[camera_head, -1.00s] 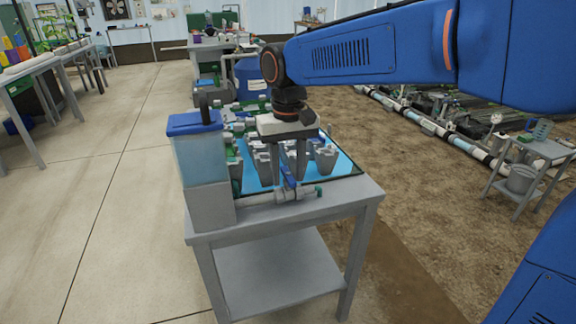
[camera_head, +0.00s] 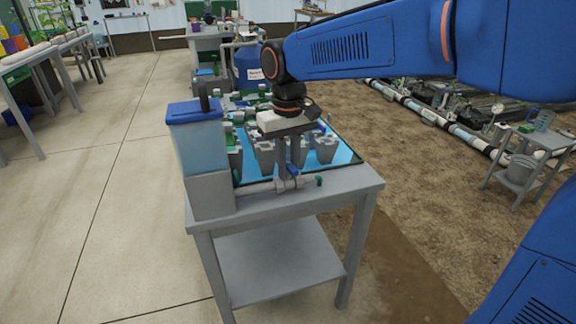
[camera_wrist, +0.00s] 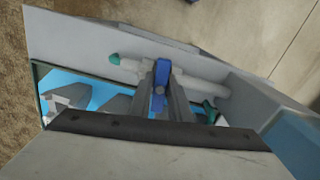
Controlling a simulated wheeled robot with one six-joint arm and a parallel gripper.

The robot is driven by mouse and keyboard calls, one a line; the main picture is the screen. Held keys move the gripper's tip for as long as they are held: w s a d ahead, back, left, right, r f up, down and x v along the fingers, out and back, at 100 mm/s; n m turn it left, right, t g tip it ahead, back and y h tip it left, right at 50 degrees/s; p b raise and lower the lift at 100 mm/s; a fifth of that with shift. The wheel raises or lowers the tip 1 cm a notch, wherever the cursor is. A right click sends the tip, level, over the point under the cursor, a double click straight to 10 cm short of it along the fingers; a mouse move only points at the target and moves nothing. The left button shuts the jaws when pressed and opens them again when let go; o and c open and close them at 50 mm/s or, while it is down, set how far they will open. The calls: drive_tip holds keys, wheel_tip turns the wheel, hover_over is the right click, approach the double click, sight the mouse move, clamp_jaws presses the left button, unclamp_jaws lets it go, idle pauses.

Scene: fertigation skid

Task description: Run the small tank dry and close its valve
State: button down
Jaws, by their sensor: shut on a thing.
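The small tank (camera_head: 203,150), translucent pale blue with a blue lid, stands at the left end of a grey table. Its water level is unclear. A grey outlet pipe (camera_head: 255,187) runs right from its base along the table's front to a valve (camera_head: 287,185) and a green end piece (camera_head: 319,180). My gripper (camera_head: 288,174) points down over the valve. In the wrist view my gripper (camera_wrist: 162,85) is shut on the valve's blue handle (camera_wrist: 161,73), which appears to lie crosswise to the pipe (camera_wrist: 200,83). The fingers partly hide the handle.
Several grey cups (camera_head: 325,148) stand in a blue-floored tray (camera_head: 346,156) just behind the valve. A big blue tank (camera_head: 250,68) stands farther back. A side table (camera_head: 540,145) with a bucket (camera_head: 520,172) is at right.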

sight(288, 163)
drive_tip(key=n, duration=1.2)
drive_tip(key=shift+n, duration=0.4)
drive_tip(key=n, duration=0.4)
drive_tip(key=shift+n, duration=0.4)
drive_tip(key=c, duration=1.6)
unclamp_jaws()
drive_tip(key=shift+r, duration=5)
